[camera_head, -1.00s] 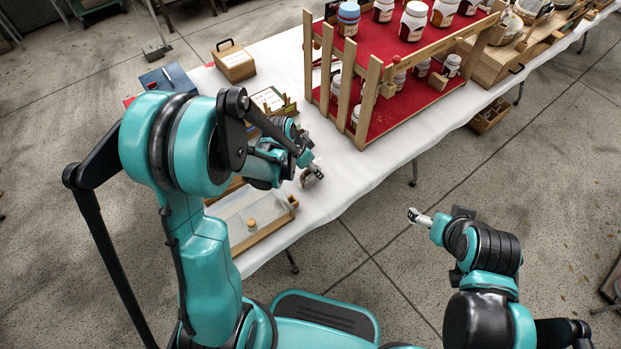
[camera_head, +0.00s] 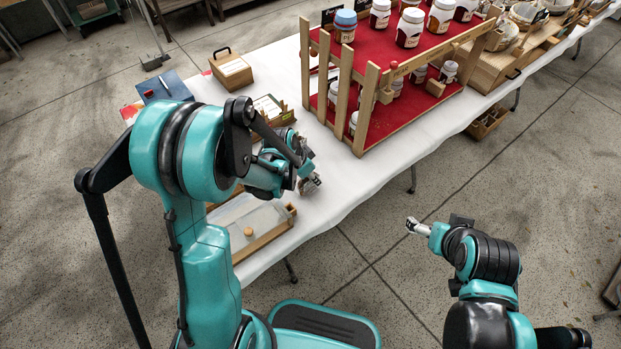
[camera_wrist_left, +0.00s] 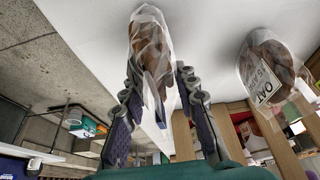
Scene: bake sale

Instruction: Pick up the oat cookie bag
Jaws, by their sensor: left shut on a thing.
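My left gripper (camera_head: 308,180) is low over the white table, near its front edge. In the left wrist view, its fingers (camera_wrist_left: 160,100) are closed around a clear bag of brown cookies (camera_wrist_left: 150,42). No label shows on this held bag. A second clear bag (camera_wrist_left: 262,62), with a white label reading "OAT", is to the right of the fingers, apart from them. In the head view the bags are mostly hidden or too small to tell apart. My right gripper (camera_head: 418,227) is over the floor, away from the table; its finger opening is too small to judge.
A wooden shelf with red boards (camera_head: 408,119) and several jars stands right of my left gripper. A clear-topped wooden tray (camera_head: 268,238) lies in front of it. A wooden box (camera_head: 231,70) and a blue item (camera_head: 164,87) are behind. White tabletop (camera_head: 335,190) is bare between.

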